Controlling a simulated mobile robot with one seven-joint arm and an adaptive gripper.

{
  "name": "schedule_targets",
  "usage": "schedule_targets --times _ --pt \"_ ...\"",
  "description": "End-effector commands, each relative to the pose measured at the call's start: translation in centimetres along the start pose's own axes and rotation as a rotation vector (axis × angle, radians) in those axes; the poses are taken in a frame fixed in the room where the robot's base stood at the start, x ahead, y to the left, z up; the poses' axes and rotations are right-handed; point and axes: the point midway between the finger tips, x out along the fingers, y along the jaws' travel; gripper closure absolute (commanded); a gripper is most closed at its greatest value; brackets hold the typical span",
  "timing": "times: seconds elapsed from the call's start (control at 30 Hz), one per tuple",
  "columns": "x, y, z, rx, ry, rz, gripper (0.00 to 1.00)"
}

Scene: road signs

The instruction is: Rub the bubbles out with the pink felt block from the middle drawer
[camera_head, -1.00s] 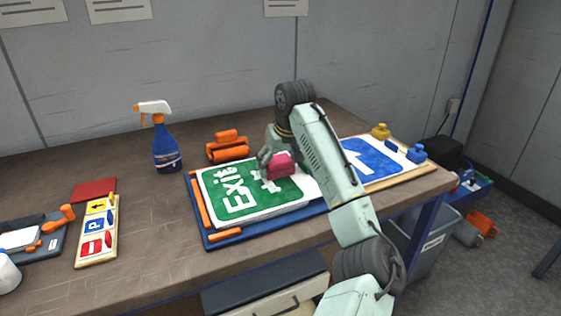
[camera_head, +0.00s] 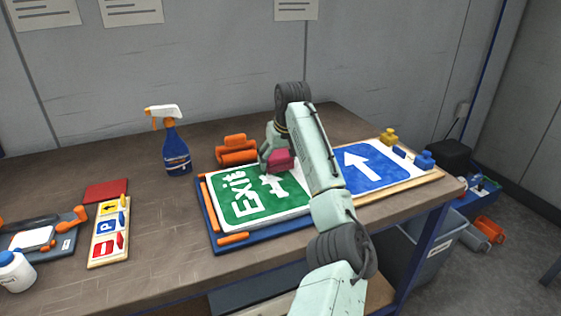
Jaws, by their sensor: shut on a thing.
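My gripper (camera_head: 273,153) is shut on the pink felt block (camera_head: 281,161). It holds the block over the top edge of the green Exit sign (camera_head: 247,203), near the sign's back right. I cannot tell whether the block touches the sign. The sign lies face up on a blue board (camera_head: 214,234) and shows white lettering and a white figure. Any bubbles on it are too small to make out, and my arm hides its right side. An open drawer (camera_head: 379,291) shows below the bench, partly behind my arm.
A small sign panel (camera_head: 108,232) lies left.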

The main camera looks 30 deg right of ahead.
Motion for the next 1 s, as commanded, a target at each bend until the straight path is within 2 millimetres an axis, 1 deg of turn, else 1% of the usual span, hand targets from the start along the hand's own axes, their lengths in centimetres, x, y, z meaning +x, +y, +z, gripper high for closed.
schedule_targets --times 0.17,0.53,0.77,1.0 --pt "0.2 -0.1 -0.4 -0.001 0.000 -0.001 0.52" --pt "1.2 0.0 -2.8 0.000 0.000 -0.001 0.52" --pt "1.4 -0.3 -3.0 -0.002 0.001 -0.001 0.52" --pt "1.6 -1.9 -2.9 -0.003 -0.001 -0.001 0.52"
